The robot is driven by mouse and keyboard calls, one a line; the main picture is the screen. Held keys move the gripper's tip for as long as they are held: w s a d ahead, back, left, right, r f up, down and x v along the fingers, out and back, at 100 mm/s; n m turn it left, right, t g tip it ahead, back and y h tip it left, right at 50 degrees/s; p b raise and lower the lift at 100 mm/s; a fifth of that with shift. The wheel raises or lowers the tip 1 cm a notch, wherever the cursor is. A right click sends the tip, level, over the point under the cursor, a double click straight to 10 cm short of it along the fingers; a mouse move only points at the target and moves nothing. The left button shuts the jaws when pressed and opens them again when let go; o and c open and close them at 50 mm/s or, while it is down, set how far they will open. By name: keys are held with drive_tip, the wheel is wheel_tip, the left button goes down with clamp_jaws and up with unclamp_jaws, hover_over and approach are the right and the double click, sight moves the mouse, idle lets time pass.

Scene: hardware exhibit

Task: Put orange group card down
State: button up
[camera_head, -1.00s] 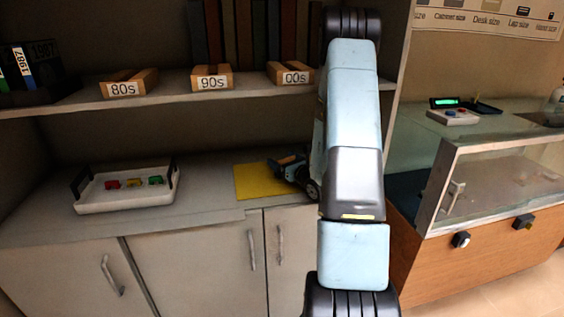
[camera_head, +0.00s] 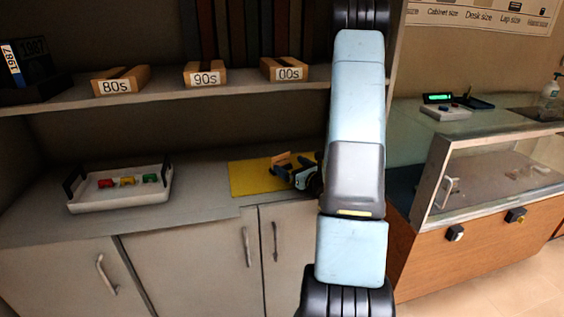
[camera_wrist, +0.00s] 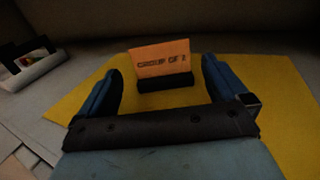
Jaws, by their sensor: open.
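The orange group card (camera_wrist: 162,60) stands upright in a dark holder (camera_wrist: 166,84) on the yellow mat (camera_wrist: 285,100) in the wrist view. Its print reads roughly "GROUP OF" and a last character that is hard to read. My gripper (camera_wrist: 160,82) is open, with one blue finger on each side of the card and a visible gap to both. In the head view the card (camera_head: 281,158) shows small and orange on the yellow mat (camera_head: 245,180), beside my gripper (camera_head: 293,170), which is partly hidden by my arm.
A white tray (camera_head: 120,199) with red, yellow and green pieces is on the counter at left. A shelf above holds boxes labelled 80s (camera_head: 120,80), 90s (camera_head: 207,73) and 00s (camera_head: 284,69). A glass case (camera_head: 490,170) stands at right. Counter between tray and mat is clear.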

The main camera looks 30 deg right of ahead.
drive_tip(key=s, duration=0.3)
drive_tip(key=shift+s+d, duration=0.2)
drive_tip(key=shift+s, duration=0.05)
drive_tip(key=s+a+r+n+g+y, duration=0.3)
drive_tip(key=a+r+n+g+y, duration=0.15)
drive_tip(key=a+n, duration=0.35)
drive_tip(key=s+a+r+n+g+y, duration=0.3)
drive_tip(key=a+r+n+g, duration=0.15)
drive_tip(key=a, duration=0.45)
drive_tip(key=s+a+r+n+g+y, duration=0.3)
drive_tip(key=a+r+n+g, duration=0.15)
drive_tip(key=a+n, duration=0.35)
drive_tip(key=s+a+r+n+g+h, duration=0.25)
drive_tip(key=s+n+h, duration=0.35)
drive_tip(key=s+n, duration=0.3)
drive_tip(key=s+d+r+n+t+h, duration=0.3)
drive_tip(key=s+d+r+n+h, duration=0.2)
drive_tip(key=r, duration=0.3)
drive_tip(key=shift+s+d+t+h, duration=0.15)
drive_tip(key=shift+t+h, duration=0.25)
drive_tip(key=shift+h, duration=0.45)
